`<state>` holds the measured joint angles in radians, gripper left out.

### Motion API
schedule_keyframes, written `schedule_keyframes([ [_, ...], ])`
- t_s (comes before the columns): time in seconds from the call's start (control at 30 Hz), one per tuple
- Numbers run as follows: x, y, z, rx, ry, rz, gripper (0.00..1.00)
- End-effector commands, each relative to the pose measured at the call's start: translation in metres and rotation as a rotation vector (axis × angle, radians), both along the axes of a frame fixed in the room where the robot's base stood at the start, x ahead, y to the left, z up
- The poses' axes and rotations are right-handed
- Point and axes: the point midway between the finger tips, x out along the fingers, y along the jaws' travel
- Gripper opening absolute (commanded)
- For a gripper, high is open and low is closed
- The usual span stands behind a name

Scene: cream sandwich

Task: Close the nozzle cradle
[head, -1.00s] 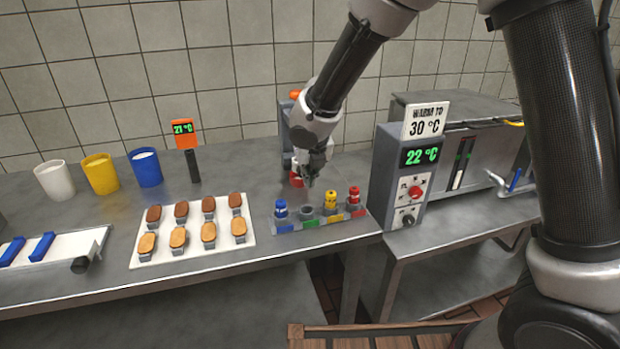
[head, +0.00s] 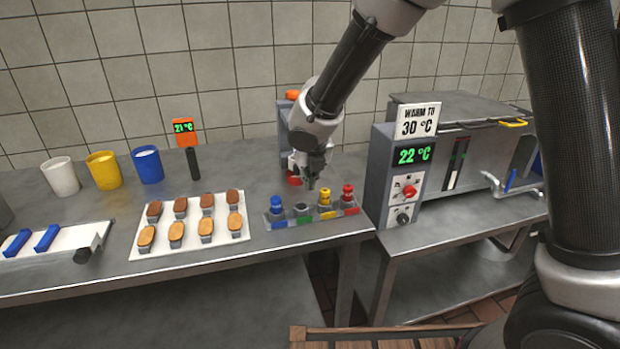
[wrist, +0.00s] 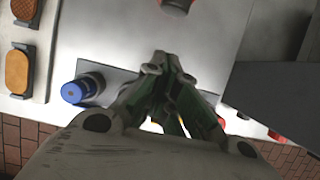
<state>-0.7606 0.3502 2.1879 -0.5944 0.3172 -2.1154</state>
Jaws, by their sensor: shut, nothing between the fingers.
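A grey upright device with an orange top (head: 292,94) stands at the back of the counter, partly hidden by my arm. A red round part (head: 294,179) shows at its base, and a red-and-grey round part shows at the top edge of the wrist view (wrist: 175,4). I cannot tell which part is the nozzle cradle or whether it is open. My gripper (head: 312,186) is shut and empty, pointing down above the coloured rack (head: 282,222), near its green and yellow places. In the wrist view the closed fingers (wrist: 163,62) hide much of the rack.
The rack holds a blue nozzle (head: 276,205), a yellow one (head: 324,197) and a red one (head: 347,193); the green place (head: 302,209) looks empty. A white tray of biscuits (head: 218,247) lies left. The warmer control box (head: 380,175) stands close on the right.

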Motion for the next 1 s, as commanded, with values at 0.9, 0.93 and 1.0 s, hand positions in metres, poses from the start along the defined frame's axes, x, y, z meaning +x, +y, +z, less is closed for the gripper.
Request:
schedule_keyframes([
  [0.9, -0.048, -0.028, 0.073, 0.122, 0.094, -0.527, 0.00],
  [0.93, -0.054, -0.034, 0.068, 0.136, 0.114, -0.636, 0.00],
  [1.0, -0.070, -0.051, 0.064, 0.176, 0.151, -0.900, 0.00],
])
